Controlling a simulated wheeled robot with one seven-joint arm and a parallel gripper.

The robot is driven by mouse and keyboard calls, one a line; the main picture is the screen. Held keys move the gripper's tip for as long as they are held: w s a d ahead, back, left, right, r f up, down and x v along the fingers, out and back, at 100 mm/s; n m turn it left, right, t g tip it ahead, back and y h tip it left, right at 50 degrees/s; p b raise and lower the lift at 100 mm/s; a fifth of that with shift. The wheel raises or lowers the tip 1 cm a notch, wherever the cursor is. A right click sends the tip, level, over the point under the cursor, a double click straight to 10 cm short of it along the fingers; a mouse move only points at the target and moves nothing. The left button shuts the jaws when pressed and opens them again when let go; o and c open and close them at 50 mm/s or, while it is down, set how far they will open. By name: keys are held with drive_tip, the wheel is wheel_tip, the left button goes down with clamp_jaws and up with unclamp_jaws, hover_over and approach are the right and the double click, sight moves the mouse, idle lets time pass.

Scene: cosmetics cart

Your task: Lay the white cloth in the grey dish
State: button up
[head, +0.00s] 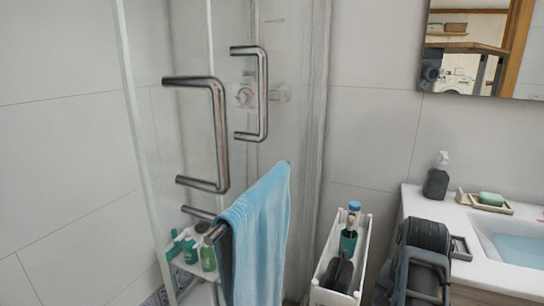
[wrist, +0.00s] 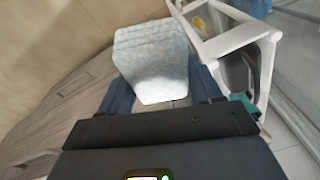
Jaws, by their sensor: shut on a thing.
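My gripper (wrist: 160,90) is shut on the white cloth (wrist: 152,58), a pale, faintly speckled folded piece between its two dark blue fingers in the wrist view. In the head view, my dark arm stands between the white cart and the sink counter; the fingertips and cloth are hidden there. The dish does not show in the wrist view.
The white cart (head: 322,267) holds bottles and dark items; its frame also shows in the wrist view (wrist: 228,42). The sink counter (head: 480,262) bears a dark pump bottle (head: 436,177) and a green soap (head: 491,199) on a tray. A blue towel (head: 262,235) hangs left.

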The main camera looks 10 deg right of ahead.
drive_tip(key=s+a+f+n+y, duration=0.1)
drive_tip(key=s+a+f+n, duration=0.5)
drive_tip(key=a+f+n, duration=0.4)
wheel_tip(320, 180, down, 2)
drive_tip(key=shift+a+f, duration=0.15)
drive_tip(key=shift+a, duration=0.55)
